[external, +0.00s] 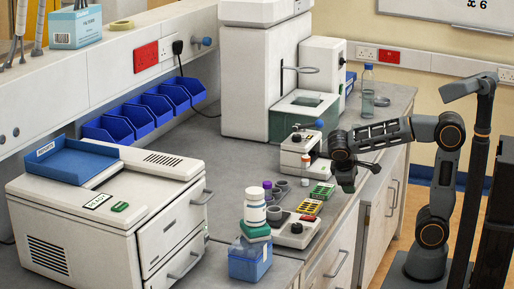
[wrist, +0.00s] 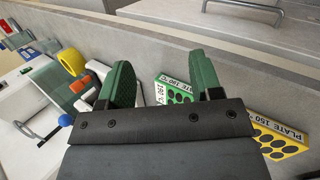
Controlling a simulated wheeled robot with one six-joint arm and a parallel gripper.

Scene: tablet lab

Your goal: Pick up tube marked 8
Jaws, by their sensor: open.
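I cannot make out a tube marked 8 in either view. In the external view, purple-capped tubes or vials (external: 268,189) stand on the bench beside a white bottle, too small to read. A small orange-capped bottle (external: 306,160) stands by a white device. My gripper (external: 348,184) hangs near the bench's front edge, right of the green plate (external: 321,192). In the wrist view my gripper (wrist: 162,72) is open, green pads apart, with nothing between them that I can see held. The green plate (wrist: 173,92) shows behind the fingers.
A yellow plate (external: 309,207) lies near the green one and shows in the wrist view (wrist: 280,138). White devices (external: 297,230) crowd the bench. A clear bottle (external: 368,92) stands at the back.

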